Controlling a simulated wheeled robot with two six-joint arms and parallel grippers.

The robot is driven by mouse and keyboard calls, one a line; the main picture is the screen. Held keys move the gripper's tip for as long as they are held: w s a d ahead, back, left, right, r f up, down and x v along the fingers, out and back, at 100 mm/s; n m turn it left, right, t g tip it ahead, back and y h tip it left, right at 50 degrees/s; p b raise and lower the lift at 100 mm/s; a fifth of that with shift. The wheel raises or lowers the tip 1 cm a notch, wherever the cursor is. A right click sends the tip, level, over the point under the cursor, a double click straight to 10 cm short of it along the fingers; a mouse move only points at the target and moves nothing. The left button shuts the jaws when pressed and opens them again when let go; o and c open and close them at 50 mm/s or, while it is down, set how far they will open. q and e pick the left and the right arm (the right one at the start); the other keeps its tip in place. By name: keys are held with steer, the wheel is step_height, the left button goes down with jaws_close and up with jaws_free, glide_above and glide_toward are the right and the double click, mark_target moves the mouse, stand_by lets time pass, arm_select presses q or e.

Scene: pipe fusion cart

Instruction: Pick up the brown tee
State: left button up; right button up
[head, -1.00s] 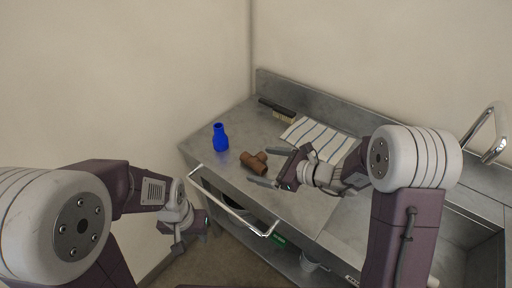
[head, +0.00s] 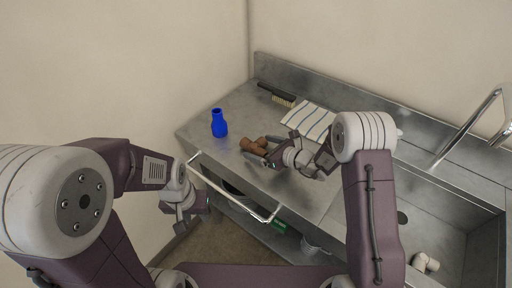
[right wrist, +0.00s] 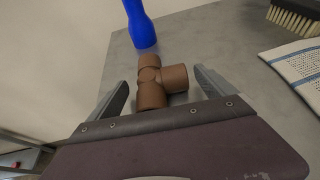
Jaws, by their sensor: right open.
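A blue reducer-like piece (head: 219,124) stands upright left of the tee. A brush (head: 277,94) and a striped cloth (head: 309,121) lie toward the back. A rail (head: 232,201) runs along the front edge; a sink with a white elbow (head: 426,262) is at right.

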steer(key=x, duration=0.2)
steer(key=shift+w+a+f, duration=0.1)
steer(key=shift+w+f, duration=0.1)
steer(key=shift+w, duration=0.05)
steer(key=shift+s+r, duration=0.1)
steer(key=c, duration=1.5)
